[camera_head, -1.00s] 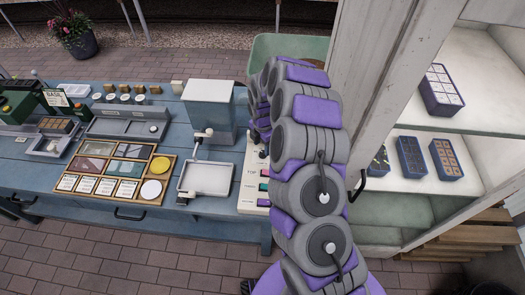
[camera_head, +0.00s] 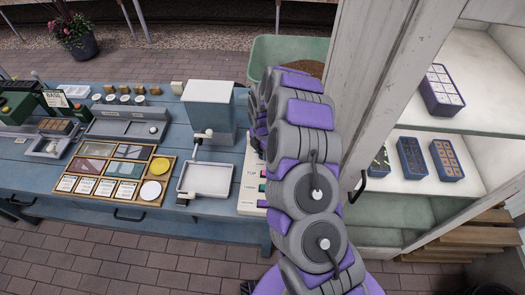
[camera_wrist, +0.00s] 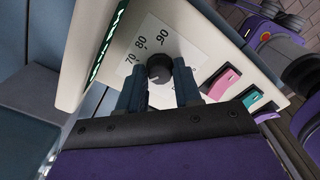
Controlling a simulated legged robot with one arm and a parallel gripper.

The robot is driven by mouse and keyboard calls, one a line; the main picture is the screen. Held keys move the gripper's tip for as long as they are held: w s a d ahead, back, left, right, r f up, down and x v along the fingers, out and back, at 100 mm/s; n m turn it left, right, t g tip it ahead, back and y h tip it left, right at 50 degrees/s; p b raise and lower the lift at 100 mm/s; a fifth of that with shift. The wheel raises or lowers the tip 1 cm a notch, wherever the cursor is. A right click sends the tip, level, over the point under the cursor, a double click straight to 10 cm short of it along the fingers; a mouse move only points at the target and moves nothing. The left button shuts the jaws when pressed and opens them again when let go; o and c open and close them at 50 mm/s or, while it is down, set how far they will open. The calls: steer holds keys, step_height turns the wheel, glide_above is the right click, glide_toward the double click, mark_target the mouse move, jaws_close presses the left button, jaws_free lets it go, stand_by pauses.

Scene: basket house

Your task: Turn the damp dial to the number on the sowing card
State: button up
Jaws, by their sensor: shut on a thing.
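In the wrist view, the damp dial is a black round knob (camera_wrist: 160,69) on a white scale plate (camera_wrist: 190,50). The numbers 70, 80 and 90 show around it; other marks are hidden by my fingers. My gripper (camera_wrist: 159,84) has a finger on each side of the knob and is shut on it. I cannot make out clearly which number the knob's pale pointer line meets. In the head view, my arm hides the dial and my gripper.
Beside the dial on the same panel are a pink switch (camera_wrist: 225,82) and a teal switch (camera_wrist: 252,98). A hopper (camera_head: 209,105) and a white tray (camera_head: 206,179) stand left of my arm.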

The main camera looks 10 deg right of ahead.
steer(key=c, duration=0.4)
steer(key=shift+m, duration=0.4)
steer(key=m+p, duration=0.1)
steer(key=m, duration=0.4)
steer(key=shift+p, duration=0.3)
steer(key=m+p, duration=0.1)
steer(key=m, duration=0.5)
steer(key=shift+w+r, duration=0.1)
steer(key=m+p, duration=0.2)
steer(key=m, duration=0.4)
steer(key=m+p, duration=0.1)
steer(key=m, duration=0.5)
